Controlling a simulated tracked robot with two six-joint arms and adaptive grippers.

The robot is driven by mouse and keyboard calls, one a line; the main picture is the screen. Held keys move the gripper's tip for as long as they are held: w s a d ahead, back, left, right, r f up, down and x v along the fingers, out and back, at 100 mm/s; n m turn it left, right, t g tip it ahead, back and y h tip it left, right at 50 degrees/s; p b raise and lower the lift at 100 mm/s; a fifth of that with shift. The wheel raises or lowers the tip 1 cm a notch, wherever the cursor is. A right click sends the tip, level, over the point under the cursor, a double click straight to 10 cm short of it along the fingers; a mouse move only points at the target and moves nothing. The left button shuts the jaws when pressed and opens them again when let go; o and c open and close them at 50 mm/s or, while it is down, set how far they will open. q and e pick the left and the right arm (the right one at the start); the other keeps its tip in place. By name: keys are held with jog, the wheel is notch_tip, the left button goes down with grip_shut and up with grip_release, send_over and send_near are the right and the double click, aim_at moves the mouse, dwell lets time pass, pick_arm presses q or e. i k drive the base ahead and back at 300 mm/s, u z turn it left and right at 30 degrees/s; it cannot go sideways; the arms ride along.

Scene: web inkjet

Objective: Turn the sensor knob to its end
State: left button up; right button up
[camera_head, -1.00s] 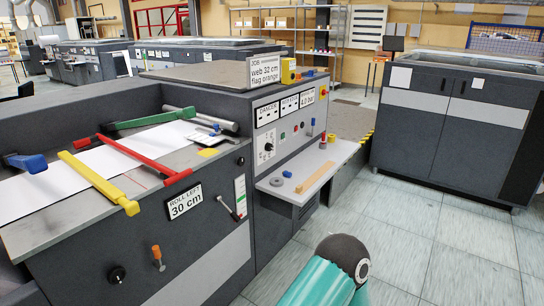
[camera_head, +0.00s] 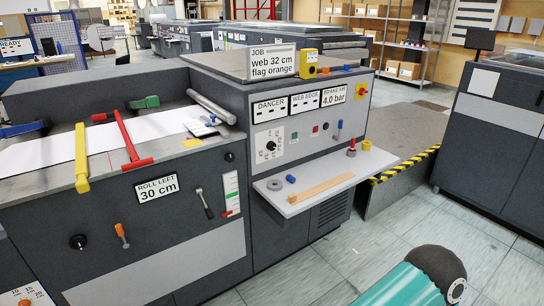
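No knob in view has a readable sensor label, so I cannot tell which one is the sensor knob. A black round knob (camera_head: 78,242) with a light mark sits low on the machine's front panel, left of an orange-handled lever (camera_head: 122,236). A smaller dark knob (camera_head: 230,156) sits at the upper right of the front panel. Neither gripper is in view. Only a teal and black link of my own arm shows at the bottom right, apart from the machine.
A narrow shelf (camera_head: 340,178) juts out below the control panel with a wooden strip (camera_head: 321,187) and small parts on it. Yellow, red and green levers lie over the white web (camera_head: 105,137). A dark cabinet (camera_head: 494,135) stands at right. Tiled floor (camera_head: 320,270) is open in front.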

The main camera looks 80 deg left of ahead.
aim_at(230, 158)
jog(key=z, duration=0.15)
jog(key=i, duration=1)
jog(key=u, duration=1.75)
jog(key=i, duration=0.25)
jog(key=u, duration=2.15)
jog(key=k, duration=0.4)
jog(key=u, duration=0.45)
jog(key=i, duration=1.4)
jog(key=z, duration=0.35)
